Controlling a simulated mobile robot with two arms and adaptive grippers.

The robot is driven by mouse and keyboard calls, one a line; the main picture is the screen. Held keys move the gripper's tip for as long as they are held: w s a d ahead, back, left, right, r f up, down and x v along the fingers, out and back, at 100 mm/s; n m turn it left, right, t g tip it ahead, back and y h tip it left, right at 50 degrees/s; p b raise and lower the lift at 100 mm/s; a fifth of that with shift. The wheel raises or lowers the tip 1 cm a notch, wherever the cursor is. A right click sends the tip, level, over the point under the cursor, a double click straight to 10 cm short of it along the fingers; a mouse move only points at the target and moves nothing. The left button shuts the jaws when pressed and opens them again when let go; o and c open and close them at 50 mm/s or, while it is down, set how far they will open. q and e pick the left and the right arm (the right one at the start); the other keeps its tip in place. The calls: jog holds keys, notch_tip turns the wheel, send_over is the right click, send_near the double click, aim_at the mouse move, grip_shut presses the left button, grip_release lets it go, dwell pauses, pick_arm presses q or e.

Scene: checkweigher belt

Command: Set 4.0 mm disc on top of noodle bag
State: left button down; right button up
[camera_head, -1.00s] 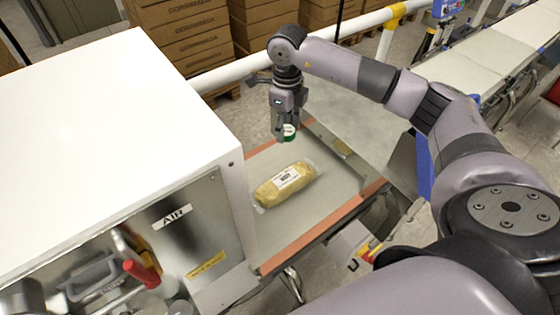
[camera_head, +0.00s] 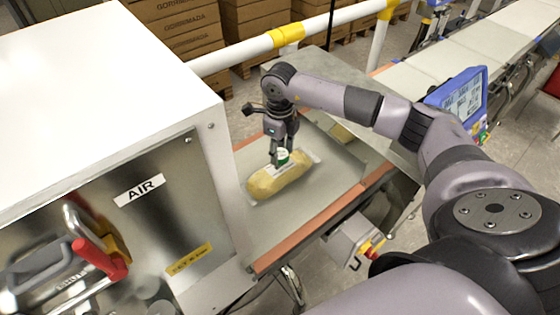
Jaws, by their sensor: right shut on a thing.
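The noodle bag (camera_head: 268,184) is a clear pack of yellow noodles with a white label, lying on the grey belt plate. My right gripper (camera_head: 281,160) points down and is shut on the 4.0 mm disc (camera_head: 282,155), which is green with a white face. The disc is at the upper middle of the bag in the picture, over or against it. I cannot tell whether it touches. The fingers and disc hide part of the bag's label. My left gripper is not in view.
A white machine housing (camera_head: 90,90) marked AIR stands close on the left. A white rail (camera_head: 240,53) with yellow joints runs behind the belt plate (camera_head: 300,215). A blue-framed screen (camera_head: 462,98) is at the right. Bare plate lies in front of the bag.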

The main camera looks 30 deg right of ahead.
aim_at(280, 153)
notch_tip(280, 153, down, 4)
jog(key=shift+r+b, duration=0.25)
jog(key=shift+b, duration=0.5)
jog(key=shift+r, duration=0.1)
jog(key=o, duration=0.7)
jog(key=shift+f, duration=0.2)
jog(key=shift+c, duration=0.2)
jog(key=o, duration=0.5)
jog(key=shift+c, duration=0.2)
jog(key=shift+r, duration=0.2)
